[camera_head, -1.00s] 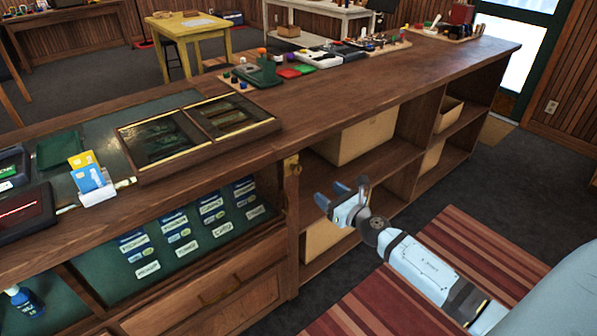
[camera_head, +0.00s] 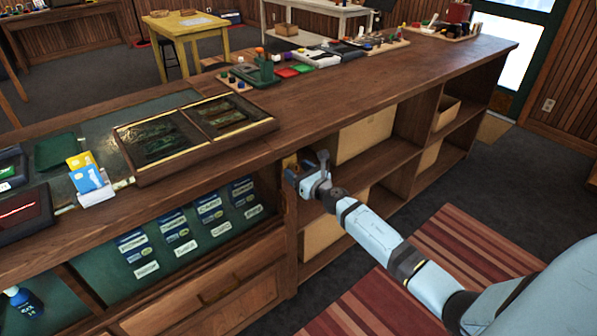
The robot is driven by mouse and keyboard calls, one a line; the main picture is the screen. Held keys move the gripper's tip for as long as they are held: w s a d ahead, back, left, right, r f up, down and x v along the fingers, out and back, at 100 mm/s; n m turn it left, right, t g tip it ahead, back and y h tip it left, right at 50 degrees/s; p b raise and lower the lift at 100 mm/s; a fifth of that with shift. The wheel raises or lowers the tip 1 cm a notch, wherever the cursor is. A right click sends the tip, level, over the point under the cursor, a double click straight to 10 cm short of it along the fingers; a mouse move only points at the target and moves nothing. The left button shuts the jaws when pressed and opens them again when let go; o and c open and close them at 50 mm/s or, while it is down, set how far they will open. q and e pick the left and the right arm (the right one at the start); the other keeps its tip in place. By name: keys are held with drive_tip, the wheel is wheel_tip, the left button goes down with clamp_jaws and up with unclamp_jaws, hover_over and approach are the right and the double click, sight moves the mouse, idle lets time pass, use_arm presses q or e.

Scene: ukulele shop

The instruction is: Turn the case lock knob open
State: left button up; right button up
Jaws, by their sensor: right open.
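The small brass lock knob (camera_head: 289,160) sits on the wooden post at the right end of the display case (camera_head: 282,238), just under the counter top. It is now mostly hidden behind my right gripper. My right gripper (camera_head: 305,165) is open, its fingers pointing toward the post at the knob's height. One finger overlaps the knob in the view, and the other stands out to the right. I cannot tell whether the fingers touch the knob. My left gripper is not in view.
The wooden counter top (camera_head: 340,92) overhangs just above the gripper. A glass-topped display box (camera_head: 150,178) lies on it. Open shelves with cardboard boxes (camera_head: 366,137) are right of the post. A drawer (camera_head: 205,305) is below the case. A striped rug (camera_head: 455,240) covers the floor.

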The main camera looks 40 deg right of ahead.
drive_tip(key=c, duration=0.9)
